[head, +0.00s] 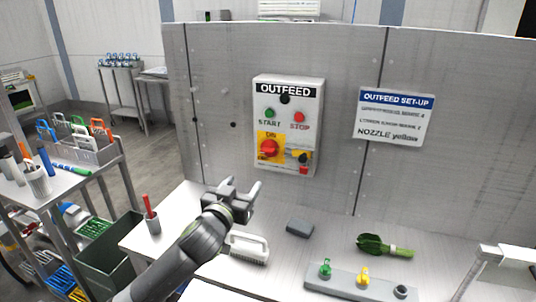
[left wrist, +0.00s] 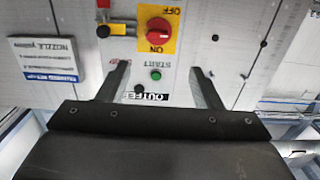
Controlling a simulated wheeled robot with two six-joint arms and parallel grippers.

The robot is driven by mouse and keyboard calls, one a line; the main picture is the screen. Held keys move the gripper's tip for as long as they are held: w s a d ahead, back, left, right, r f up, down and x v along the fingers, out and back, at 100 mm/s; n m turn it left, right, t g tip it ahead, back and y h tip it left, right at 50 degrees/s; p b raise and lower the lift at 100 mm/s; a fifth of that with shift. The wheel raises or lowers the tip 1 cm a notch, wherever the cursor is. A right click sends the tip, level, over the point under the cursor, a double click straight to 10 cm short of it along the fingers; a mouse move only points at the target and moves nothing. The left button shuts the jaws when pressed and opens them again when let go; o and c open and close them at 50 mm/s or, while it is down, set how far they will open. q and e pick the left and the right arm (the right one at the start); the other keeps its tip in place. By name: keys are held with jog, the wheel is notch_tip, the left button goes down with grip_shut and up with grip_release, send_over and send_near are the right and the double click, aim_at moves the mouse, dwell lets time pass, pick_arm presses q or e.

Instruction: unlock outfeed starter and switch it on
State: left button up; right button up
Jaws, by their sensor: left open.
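The outfeed starter (head: 288,100) is a pale box on the grey panel, with a green START button (head: 270,113) and a red STOP button (head: 298,117). Below them is a red rotary switch (head: 269,147) on a yellow plate marked ON and OFF; it also shows in the left wrist view (left wrist: 158,28). The switch pointer's setting is unclear. My right gripper is out of view.
On the bench below lie a white brush (head: 248,248), a grey block (head: 300,229) and a green scoop (head: 383,246). A grey base (head: 340,285) carries green and yellow nozzles. A cup (head: 152,222) stands left. A set-up sign (head: 396,116) hangs right of the starter.

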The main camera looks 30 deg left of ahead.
pick_arm(q)
jog(key=p, duration=0.4)
send_near(266, 151)
jog(key=x, duration=0.9)
jog(key=shift+w+f, duration=0.1)
jog(key=shift+w, duration=0.15)
jog(key=c, duration=1)
